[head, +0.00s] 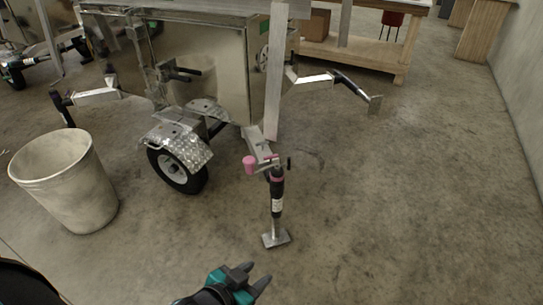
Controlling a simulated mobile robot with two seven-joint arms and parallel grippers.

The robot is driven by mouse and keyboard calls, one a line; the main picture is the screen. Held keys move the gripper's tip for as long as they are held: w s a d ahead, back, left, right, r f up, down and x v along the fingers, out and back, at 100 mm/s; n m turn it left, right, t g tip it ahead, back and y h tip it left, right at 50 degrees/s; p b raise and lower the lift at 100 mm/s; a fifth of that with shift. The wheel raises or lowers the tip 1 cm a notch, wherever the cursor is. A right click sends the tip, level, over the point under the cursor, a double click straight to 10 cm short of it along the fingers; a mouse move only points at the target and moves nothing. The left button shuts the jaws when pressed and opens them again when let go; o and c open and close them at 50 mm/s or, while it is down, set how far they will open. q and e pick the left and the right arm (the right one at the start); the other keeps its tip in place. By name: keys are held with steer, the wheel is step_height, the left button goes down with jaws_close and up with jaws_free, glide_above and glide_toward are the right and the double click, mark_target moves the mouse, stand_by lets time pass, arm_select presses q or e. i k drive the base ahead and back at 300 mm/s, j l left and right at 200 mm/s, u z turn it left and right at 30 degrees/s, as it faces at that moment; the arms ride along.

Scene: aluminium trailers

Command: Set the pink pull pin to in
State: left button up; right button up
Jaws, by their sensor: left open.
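The pink pull pin (249,165) shows as a small pink knob on the left side of the bracket at the top of a black jack stand (277,190). The jack stands upright on a flat square foot on the floor, at the end of a metal arm of the trailer (215,70). From here I cannot tell how far the pin sits in its hole. My left gripper (255,280), teal and black, is at the bottom of the view. It is open and empty, nearer to me than the jack and apart from it. My right gripper is not in view.
A pale bin (65,180) stands at the left. The trailer's wheel (176,170) with its diamond-plate fender is left of the jack. Another jack arm (345,83) reaches out to the right. A wooden workbench (350,55) is behind. The floor right of the jack is clear.

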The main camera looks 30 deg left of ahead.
mark_target(269, 157)
steer(key=i+j+z, duration=0.1)
steer(key=j, duration=0.3)
steer(key=i+j+z, duration=0.1)
steer(key=j, duration=0.3)
steer(key=i+j, duration=0.25)
steer(key=j, duration=0.2)
steer(key=i+j+z, duration=0.15)
steer(key=j, duration=0.25)
steer(key=i+j, duration=0.1)
steer(key=i, duration=0.2)
steer(key=i+j+z, duration=0.15)
steer(key=i, duration=0.15)
